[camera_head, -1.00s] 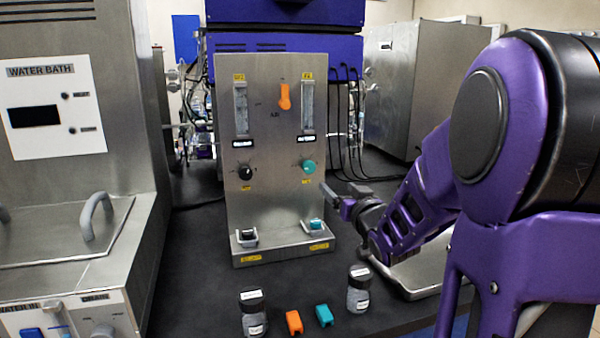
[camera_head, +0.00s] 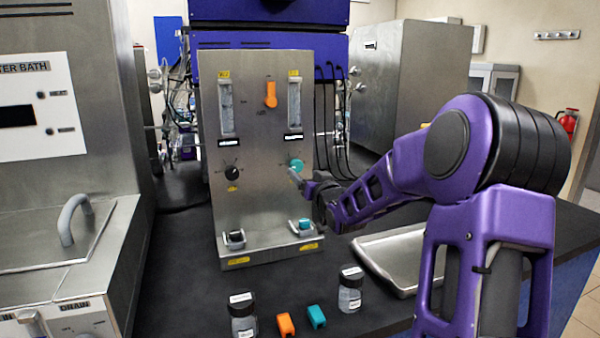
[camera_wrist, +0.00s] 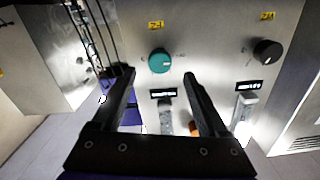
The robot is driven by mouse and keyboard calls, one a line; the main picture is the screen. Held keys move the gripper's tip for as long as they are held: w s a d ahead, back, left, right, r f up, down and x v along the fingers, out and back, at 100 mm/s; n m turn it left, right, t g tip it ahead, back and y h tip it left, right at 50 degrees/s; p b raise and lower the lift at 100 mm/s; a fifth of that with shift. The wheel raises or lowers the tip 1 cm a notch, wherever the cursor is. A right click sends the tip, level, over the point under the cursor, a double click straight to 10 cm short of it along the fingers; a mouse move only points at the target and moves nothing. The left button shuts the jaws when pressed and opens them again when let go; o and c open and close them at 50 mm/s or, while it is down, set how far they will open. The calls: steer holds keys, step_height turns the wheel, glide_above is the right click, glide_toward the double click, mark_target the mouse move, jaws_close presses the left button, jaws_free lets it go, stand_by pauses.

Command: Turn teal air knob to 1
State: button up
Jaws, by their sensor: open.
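The teal air knob (camera_head: 297,166) is on the right side of the upright metal panel (camera_head: 262,205). It also shows in the wrist view (camera_wrist: 160,61), where the panel appears upside down. A pale mark on the knob points to the right in that view. My gripper (camera_head: 293,174) is in front of the panel, close to the knob and partly overlapping it in the head view. In the wrist view my gripper (camera_wrist: 159,73) is open and empty, and the knob shows between and just beyond the two fingertips. Contact cannot be made out.
A black knob (camera_head: 232,172) sits left of the teal one. An orange knob (camera_head: 270,95) is above, between two flow tubes. Black cables (camera_head: 325,115) hang right of the panel. Bottles, orange and teal blocks (camera_head: 316,316) and a metal tray (camera_head: 395,258) are on the bench.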

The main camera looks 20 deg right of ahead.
mark_target(297, 167)
steer(key=shift+w, duration=2.3)
jaws_close()
steer(key=shift+m, duration=0.4)
steer(key=m+p, duration=0.1)
steer(key=m, duration=0.4)
steer(key=m+p, duration=0.1)
steer(key=m, duration=0.5)
